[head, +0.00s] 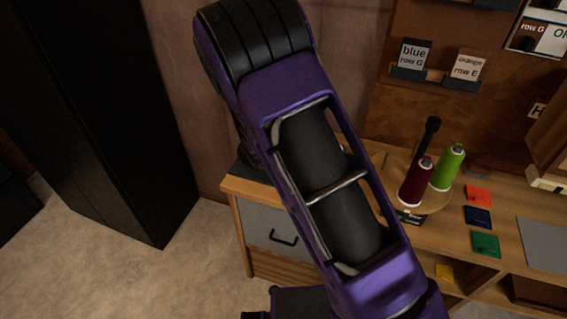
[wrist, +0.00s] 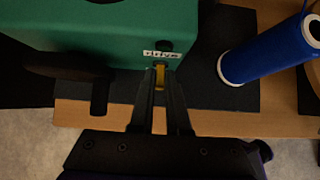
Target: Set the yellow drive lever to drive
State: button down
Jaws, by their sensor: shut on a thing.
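The yellow drive lever (wrist: 159,75) is a small yellow piece on the front of a green machine (wrist: 90,35) in the wrist view, just below a small white label (wrist: 161,54). The label's lettering is too small to read surely. My gripper (wrist: 160,84) points at the machine's front, with its two dark fingers shut on the lever, one on each side. The fingers hide part of the lever, so its exact setting cannot be told. In the head view my arm covers the middle, and neither the lever nor the gripper shows.
Coloured cards lie on the bench. A tall black cabinet (head: 100,110) stands left; floor between is clear.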

jog(key=shift+a+f, duration=0.1)
jog(key=c, duration=0.9)
grip_release()
jog(key=v, duration=1.7)
jog(key=shift+s+r, duration=0.2)
jog(key=shift+r, duration=0.05)
